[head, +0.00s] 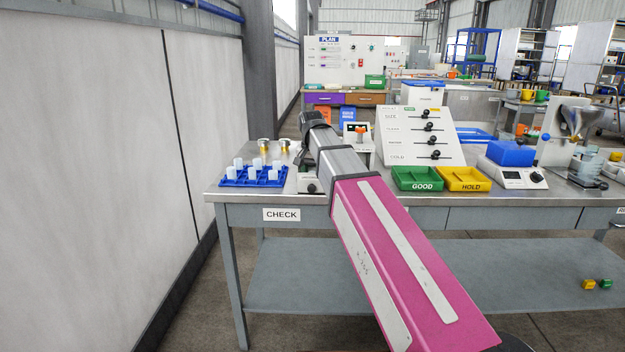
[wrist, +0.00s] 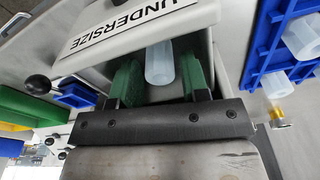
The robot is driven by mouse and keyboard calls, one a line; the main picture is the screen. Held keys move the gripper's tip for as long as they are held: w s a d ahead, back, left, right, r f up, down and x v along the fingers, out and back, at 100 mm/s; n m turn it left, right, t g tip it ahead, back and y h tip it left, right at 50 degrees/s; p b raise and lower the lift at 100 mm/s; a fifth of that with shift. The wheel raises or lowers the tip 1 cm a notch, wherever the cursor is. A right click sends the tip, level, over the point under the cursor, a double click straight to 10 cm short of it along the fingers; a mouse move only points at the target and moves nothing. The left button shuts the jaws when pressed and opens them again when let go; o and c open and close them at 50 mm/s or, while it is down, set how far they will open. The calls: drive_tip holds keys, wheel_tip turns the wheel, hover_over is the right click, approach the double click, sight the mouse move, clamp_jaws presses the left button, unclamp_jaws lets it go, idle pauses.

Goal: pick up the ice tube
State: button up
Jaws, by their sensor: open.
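A single translucent white ice tube (wrist: 159,62) shows in the wrist view in front of the UNDERSIZE box. My gripper (wrist: 158,78) is open, with one green-padded finger on each side of this tube. The tube lies close to the left finger, with a small gap on the right; I cannot tell if it touches. More ice tubes (wrist: 302,38) stand in a blue rack (wrist: 262,45) at the right. In the head view that rack (head: 232,183) is at the table's left end with several tubes (head: 253,173). My arm hides the fingers and the single tube there.
The UNDERSIZE box (wrist: 130,22) is right at my fingertips. A green GOOD tray (head: 417,185) and a yellow HOLD tray (head: 463,185) stand right of my arm. Behind them is a sloped white panel (head: 405,150) with black knobs. A scale (head: 515,178) stands further right.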

drive_tip(key=c, duration=0.7)
drive_tip(key=shift+c, duration=0.2)
